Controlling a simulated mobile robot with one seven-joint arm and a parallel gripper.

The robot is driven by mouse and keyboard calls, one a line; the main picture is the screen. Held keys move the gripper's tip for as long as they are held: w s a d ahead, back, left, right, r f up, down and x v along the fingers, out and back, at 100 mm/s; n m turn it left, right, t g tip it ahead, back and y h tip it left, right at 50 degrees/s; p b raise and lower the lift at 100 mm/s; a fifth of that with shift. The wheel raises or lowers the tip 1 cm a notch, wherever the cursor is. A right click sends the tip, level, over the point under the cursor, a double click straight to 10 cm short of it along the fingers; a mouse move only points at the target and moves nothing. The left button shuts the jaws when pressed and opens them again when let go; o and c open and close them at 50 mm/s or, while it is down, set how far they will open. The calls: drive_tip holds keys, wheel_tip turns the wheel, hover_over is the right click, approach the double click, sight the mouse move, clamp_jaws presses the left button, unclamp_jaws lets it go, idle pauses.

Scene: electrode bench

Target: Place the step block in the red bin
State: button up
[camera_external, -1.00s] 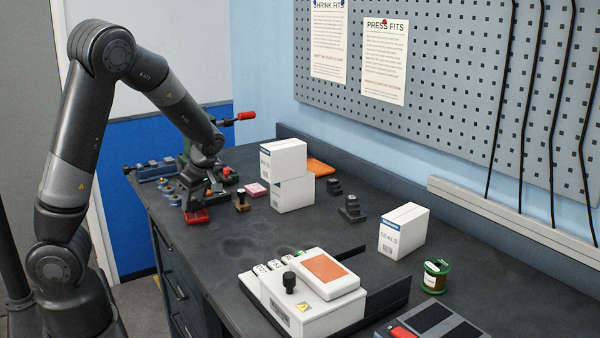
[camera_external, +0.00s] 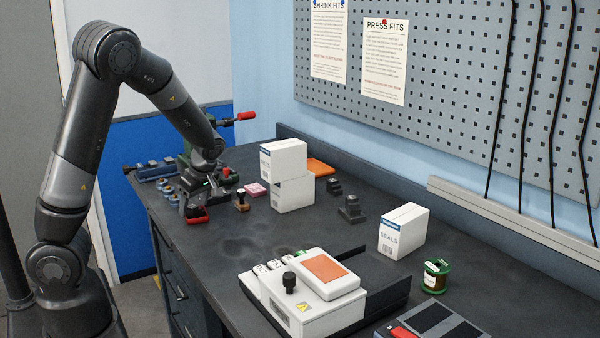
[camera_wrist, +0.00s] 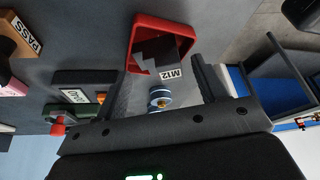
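The step block (camera_wrist: 158,50), dark grey with a white M12 label, shows at the red bin (camera_wrist: 180,24) in the wrist view. It lies within the bin's outline and overlaps its near wall; its underside is hidden. My gripper (camera_wrist: 163,66) points at the bin with its fingers spread, one on each side of the block, and they appear clear of it. In the external view, my gripper (camera_external: 197,203) is low over the red bin (camera_external: 198,220) at the bench's far left, and the block is hard to make out there.
A wooden PASS stamp (camera_external: 241,203), a pink block (camera_external: 257,190) and blue-ringed parts (camera_external: 170,192) stand close by. Stacked white boxes (camera_external: 286,175) and two dark stepped blocks (camera_external: 350,208) are to the right.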

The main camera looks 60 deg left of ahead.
drive_tip(key=shift+r, duration=0.35)
drive_tip(key=v, duration=1.2)
drive_tip(key=s+d+r+m+t+h, duration=0.2)
drive_tip(key=s+d+r+m+t, duration=0.1)
drive_tip(key=s+d+m, duration=0.4)
drive_tip(key=s+d+r+m+t+h, duration=0.2)
drive_tip(key=s+d+r+m+t, duration=0.2)
drive_tip(key=s+d+m, duration=0.4)
drive_tip(key=d+m, duration=0.2)
drive_tip(key=m, duration=0.5)
drive_tip(key=shift+s+d+m, duration=0.3)
drive_tip(key=shift+d, duration=0.05)
